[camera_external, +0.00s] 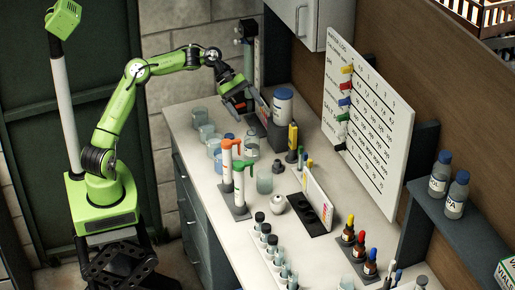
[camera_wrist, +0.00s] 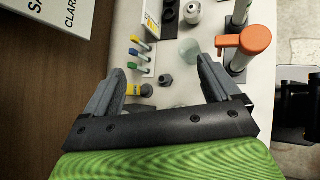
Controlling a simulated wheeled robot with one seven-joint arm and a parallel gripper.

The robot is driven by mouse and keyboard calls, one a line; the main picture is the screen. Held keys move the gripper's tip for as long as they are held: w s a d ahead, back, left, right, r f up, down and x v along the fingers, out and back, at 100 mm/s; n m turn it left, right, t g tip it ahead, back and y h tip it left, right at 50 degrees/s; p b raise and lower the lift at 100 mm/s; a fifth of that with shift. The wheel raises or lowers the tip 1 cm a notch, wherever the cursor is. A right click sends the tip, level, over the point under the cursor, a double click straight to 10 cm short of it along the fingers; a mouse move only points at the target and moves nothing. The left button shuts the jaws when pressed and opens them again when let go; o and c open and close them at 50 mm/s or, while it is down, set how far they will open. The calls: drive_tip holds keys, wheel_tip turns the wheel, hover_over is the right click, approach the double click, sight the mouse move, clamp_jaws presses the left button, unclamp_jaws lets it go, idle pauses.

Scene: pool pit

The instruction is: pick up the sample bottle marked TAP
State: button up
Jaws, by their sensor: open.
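I cannot read a TAP label on any bottle. A clear bottle with a dark cap (camera_external: 252,144) stands on the counter, just in front of my gripper. Two blue-capped bottles with white labels, a farther one (camera_external: 440,173) and a nearer one (camera_external: 457,196), stand on the dark shelf at right; their lettering is too small to be sure of. My gripper (camera_external: 241,103) is above the far part of the counter. In the wrist view my gripper (camera_wrist: 160,70) is open and empty, with a small dark-topped object (camera_wrist: 166,80) below, between its fingers.
Pump dispensers, one with an orange head (camera_wrist: 245,42), stand near the gripper's right finger. Beakers (camera_external: 200,116), a blue-lidded tub (camera_external: 283,106), a vial rack (camera_external: 262,238) and dropper bottles (camera_external: 350,230) crowd the counter (camera_external: 186,122). A white chart board (camera_external: 385,135) stands along the wall side.

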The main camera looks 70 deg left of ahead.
sight(258, 146)
drive_tip(key=w+a+n+t+h, duration=0.2)
drive_tip(key=w+a+n+t, duration=0.15)
drive_tip(key=a+n, duration=0.35)
drive_tip(key=shift+m+g, duration=0.45)
drive_tip(key=shift+m, duration=0.25)
drive_tip(key=f, duration=1.3)
drive_tip(key=a+f+b, duration=0.1)
drive_tip(key=f, duration=0.6)
drive_tip(key=shift+w+f, duration=0.15)
drive_tip(key=shift+f, duration=0.05)
drive_tip(key=x, duration=0.3)
drive_tip(key=shift+w+d+r, duration=0.1)
drive_tip(key=shift+d, duration=0.05)
drive_tip(key=shift+r, duration=0.1)
drive_tip(key=shift+c, duration=0.9)
drive_tip(key=c, duration=1)
